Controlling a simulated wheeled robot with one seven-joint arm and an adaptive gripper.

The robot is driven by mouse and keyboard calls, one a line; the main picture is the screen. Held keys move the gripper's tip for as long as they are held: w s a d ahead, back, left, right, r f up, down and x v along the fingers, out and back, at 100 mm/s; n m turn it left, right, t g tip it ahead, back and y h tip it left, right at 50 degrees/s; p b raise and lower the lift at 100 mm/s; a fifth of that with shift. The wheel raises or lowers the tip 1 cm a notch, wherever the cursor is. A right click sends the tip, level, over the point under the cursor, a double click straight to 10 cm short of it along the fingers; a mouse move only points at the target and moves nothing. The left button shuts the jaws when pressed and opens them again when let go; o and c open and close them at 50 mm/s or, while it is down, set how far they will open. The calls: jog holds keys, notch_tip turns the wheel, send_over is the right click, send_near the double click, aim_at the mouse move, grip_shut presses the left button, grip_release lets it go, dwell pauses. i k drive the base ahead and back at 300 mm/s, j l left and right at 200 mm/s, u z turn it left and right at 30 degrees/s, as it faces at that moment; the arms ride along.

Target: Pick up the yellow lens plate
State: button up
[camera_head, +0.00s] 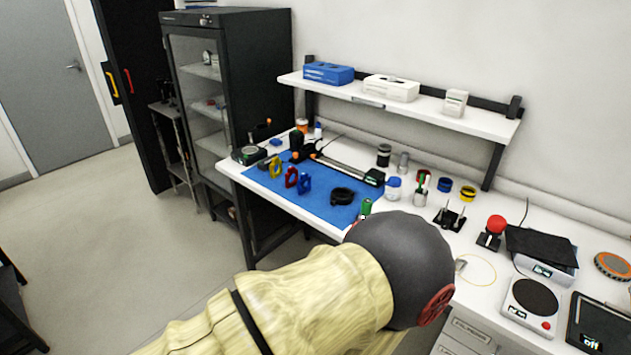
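The yellow lens plate (275,168) stands upright on the blue mat (327,208) at the left part of the bench. It is the leftmost of a row, with a red plate (291,177) and a blue plate (304,183) to its right. The plates are small in this view, so their fine shape is unclear. My arm, in a yellow cover with a dark grey rounded joint, crosses the lower middle, apart from the plates. My gripper cannot be made out, so its opening is not shown.
A dark rail instrument (345,168) lies behind the plates, and a black ring (342,195) lies to their right. A shelf (400,106) overhangs the bench's back. Jars, a red button (496,224) and scales (532,302) crowd the right.

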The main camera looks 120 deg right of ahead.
aim_at(275, 168)
jog(key=z, duration=4.15)
